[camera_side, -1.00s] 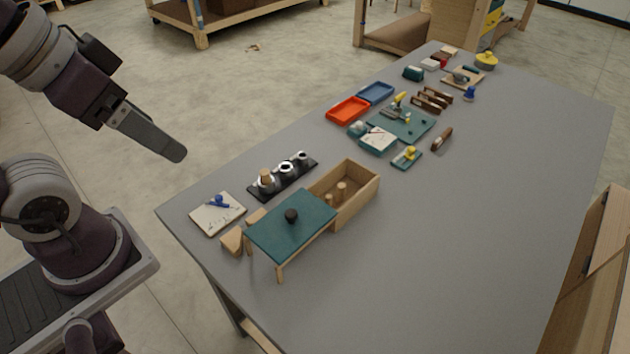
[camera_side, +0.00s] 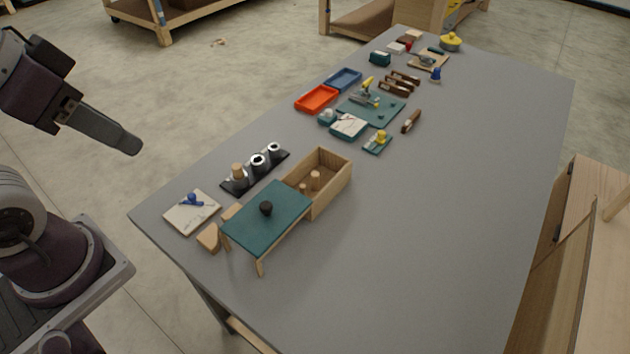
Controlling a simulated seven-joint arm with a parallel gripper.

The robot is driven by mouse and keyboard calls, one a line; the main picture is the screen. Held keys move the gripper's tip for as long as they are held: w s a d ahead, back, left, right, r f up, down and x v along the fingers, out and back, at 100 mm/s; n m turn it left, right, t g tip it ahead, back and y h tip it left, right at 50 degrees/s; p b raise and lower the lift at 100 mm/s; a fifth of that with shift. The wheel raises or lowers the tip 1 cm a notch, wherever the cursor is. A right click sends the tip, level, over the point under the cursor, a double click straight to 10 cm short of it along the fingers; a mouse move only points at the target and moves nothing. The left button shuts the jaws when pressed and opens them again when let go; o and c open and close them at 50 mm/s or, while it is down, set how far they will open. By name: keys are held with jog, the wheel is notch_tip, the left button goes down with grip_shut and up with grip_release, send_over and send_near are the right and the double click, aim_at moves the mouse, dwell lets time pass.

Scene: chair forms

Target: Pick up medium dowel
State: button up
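Wooden dowels show in the side view. One dowel (camera_side: 237,171) stands in the near end of a black rack (camera_side: 274,172) that has metal-rimmed round sockets. Two more dowels, a taller one (camera_side: 315,179) and a shorter one (camera_side: 304,188), stand inside an open wooden box (camera_side: 342,178). I cannot tell for certain which is the medium dowel. My gripper (camera_side: 130,144) is in the air at the left, off the table's edge and well away from all the dowels. Nothing shows held in it. Its fingers overlap from this side, so their opening is hidden.
A small green-topped table form (camera_side: 285,222) with a black knob (camera_side: 266,208) stands against the box. Wooden blocks (camera_side: 208,237) and a notepad (camera_side: 183,215) lie to its left. Red (camera_side: 317,97) and blue (camera_side: 344,78) trays and tools lie farther back. The grey table's (camera_side: 440,210) right side is clear.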

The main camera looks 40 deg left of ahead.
jog(key=n+g, duration=0.5)
jog(key=n, duration=1.5)
send_over(315, 174)
jog(key=s, duration=0.1)
notch_tip(315, 174, down, 20)
jog(key=f, duration=0.1)
jog(key=shift+n+g, duration=0.3)
jog(key=shift+n, duration=0.2)
jog(key=f, duration=0.6)
jog(key=w+f, duration=0.1)
jog(key=f, duration=0.2)
jog(key=shift+f, duration=0.4)
grip_shut()
